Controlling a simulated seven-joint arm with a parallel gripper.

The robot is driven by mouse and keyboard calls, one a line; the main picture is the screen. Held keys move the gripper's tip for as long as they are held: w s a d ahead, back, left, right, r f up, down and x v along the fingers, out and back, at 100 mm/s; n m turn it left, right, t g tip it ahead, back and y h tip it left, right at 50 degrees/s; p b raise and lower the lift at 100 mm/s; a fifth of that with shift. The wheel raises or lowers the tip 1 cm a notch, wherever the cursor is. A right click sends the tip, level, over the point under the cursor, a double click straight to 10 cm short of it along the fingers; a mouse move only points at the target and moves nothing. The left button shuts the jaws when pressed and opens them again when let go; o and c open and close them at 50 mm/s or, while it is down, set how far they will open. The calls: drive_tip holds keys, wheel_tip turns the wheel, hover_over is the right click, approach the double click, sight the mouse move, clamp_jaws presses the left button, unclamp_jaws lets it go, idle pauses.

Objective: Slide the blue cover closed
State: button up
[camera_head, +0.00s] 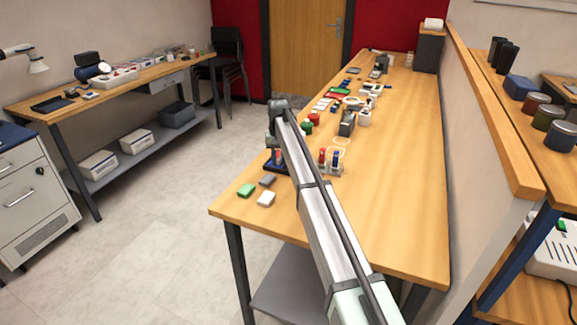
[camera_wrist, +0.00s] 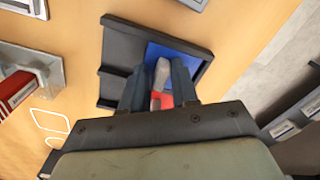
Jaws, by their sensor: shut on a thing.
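The blue cover (camera_wrist: 181,62) lies in a dark rectangular tray-like housing (camera_wrist: 118,45) in the wrist view. My gripper (camera_wrist: 161,82) is over the cover with its two dark fingers close together. A small pale and red piece (camera_wrist: 162,100) shows between the fingers, and it looks like the cover's handle. The fingers hide part of the cover and the near side of the housing. In the head view the dark and blue housing (camera_head: 271,167) is at the left edge of the bench, partly hidden by my arm. My gripper (camera_head: 275,148) is just above it.
The wooden bench (camera_head: 400,200) has free room at its near right. A green block (camera_head: 246,190), a grey block (camera_head: 267,180) and a white block (camera_head: 266,199) lie near the housing. A holder with red and blue parts (camera_head: 330,162) stands right of my arm.

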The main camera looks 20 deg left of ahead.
drive_tip(key=shift+s+a+f, duration=0.15)
drive_tip(key=shift+a+f, duration=0.2)
drive_tip(key=shift+a, duration=0.1)
drive_tip(key=o, duration=0.6)
drive_tip(key=shift+c, duration=0.2)
drive_tip(key=shift+o, duration=1.3)
drive_tip(key=shift+r, duration=3.75)
